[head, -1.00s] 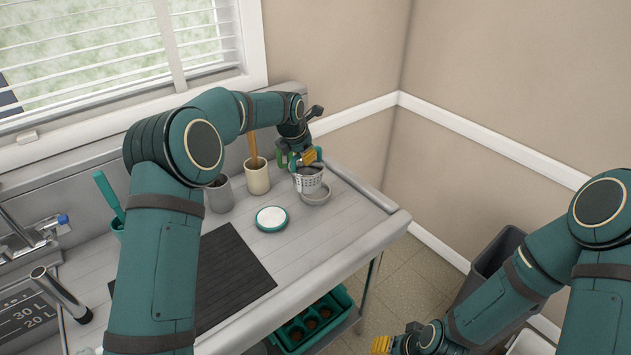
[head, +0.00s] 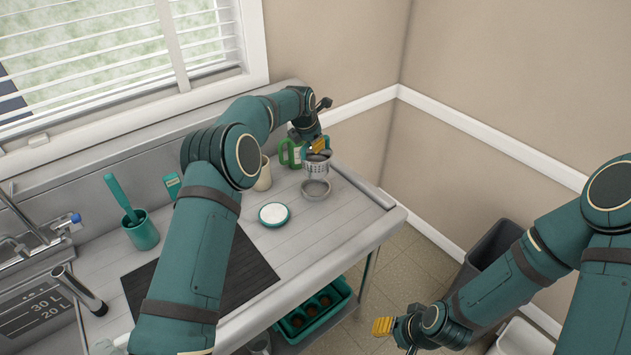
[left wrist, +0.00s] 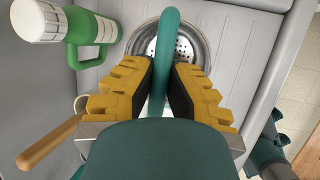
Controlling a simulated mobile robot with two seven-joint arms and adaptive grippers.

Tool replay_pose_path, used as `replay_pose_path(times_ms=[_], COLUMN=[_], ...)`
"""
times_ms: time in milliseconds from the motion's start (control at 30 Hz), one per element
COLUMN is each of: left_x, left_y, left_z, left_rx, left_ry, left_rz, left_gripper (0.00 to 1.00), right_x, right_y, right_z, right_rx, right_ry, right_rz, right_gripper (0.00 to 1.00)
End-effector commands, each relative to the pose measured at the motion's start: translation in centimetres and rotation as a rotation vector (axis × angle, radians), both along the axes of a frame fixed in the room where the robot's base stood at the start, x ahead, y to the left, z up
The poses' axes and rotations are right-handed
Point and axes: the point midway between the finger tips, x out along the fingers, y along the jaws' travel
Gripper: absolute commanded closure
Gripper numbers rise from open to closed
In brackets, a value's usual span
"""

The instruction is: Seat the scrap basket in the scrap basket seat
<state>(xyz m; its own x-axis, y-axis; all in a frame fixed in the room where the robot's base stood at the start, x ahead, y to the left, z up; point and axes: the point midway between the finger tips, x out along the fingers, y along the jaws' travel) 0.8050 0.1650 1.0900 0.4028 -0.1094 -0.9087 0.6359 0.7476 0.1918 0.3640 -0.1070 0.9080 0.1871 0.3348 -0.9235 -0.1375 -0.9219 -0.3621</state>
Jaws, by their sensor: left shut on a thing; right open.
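The scrap basket (head: 317,169) is a small perforated metal cup with a teal handle. My left gripper (head: 318,145) is shut on that handle, which runs between the yellow fingers (left wrist: 168,85) in the left wrist view. The basket's perforated inside (left wrist: 186,48) shows below the fingers there. The scrap basket seat (head: 315,190) is a low grey round ring on the counter. The basket appears just above its far side in the head view; the exact gap is unclear. My right gripper (head: 383,327) is open and empty, away from the counter at the lower right.
A green-handled bottle (head: 291,153) stands close left of the basket and also shows in the left wrist view (left wrist: 88,30). A cream crock (head: 264,176) is farther left. A white dish with teal rim (head: 273,214) lies in front. The counter's right end is clear.

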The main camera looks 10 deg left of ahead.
Motion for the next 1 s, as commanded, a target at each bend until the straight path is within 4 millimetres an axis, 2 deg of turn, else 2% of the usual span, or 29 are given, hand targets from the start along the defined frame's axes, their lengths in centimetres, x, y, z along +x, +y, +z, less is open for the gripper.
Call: replay_pose_path(times_ms=[267,700,1000], left_x=[0.0,0.0,0.0], left_y=[0.0,0.0,0.0], left_z=[-1.1,-5.1,-5.5], left_rx=[0.0,-0.002,-0.003], left_ry=[0.0,0.002,0.001], left_rz=[0.0,0.0,0.0], left_gripper=[1.0,1.0,1.0], right_x=[0.0,0.1,0.1], right_y=[0.0,0.2,0.2], right_z=[-0.8,-3.2,-3.5], right_rx=[-0.001,-0.006,-0.006], right_ry=[0.0,0.0,0.0], right_rz=[0.0,-0.001,-0.001], right_gripper=[0.53,0.53,0.53])
